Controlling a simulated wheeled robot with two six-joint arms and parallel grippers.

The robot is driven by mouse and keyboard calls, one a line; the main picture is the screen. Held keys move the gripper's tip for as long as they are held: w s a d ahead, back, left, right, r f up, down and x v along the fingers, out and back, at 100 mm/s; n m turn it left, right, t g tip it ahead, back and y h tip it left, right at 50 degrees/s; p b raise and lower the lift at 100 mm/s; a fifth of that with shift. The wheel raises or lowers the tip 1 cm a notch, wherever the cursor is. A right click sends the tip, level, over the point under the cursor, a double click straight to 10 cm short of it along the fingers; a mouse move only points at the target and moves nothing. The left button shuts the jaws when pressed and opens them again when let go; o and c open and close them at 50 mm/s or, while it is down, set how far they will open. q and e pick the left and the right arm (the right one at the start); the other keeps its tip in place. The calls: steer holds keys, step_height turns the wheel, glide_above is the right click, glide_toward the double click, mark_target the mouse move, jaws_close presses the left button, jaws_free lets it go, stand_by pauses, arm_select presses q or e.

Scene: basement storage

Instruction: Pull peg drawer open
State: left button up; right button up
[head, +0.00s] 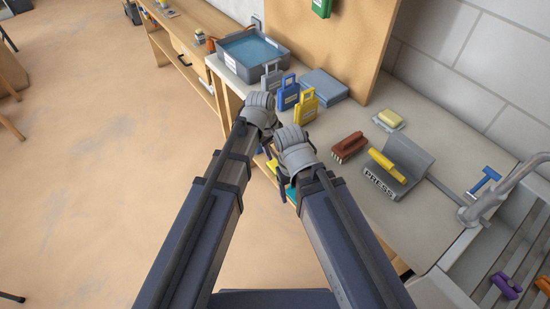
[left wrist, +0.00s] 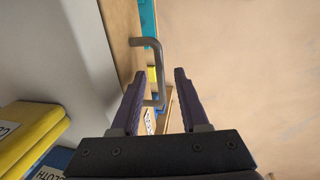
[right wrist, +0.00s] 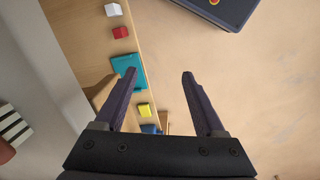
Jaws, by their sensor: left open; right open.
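The drawer's grey bar handle (left wrist: 159,72) stands out from the wooden bench front (left wrist: 121,40) in the left wrist view. My right gripper (right wrist: 159,74) is open and empty beside the bench front. The drawer's outline is hidden in the head view.
A sink (head: 500,265) is at right. Open floor (head: 90,150) lies left.

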arm_select(q)
steer(key=shift+w+d+f+b, duration=0.1)
steer(key=shift+f+b, duration=0.2)
steer(key=shift+f, duration=0.35)
jaws_close()
stand_by(1.0)
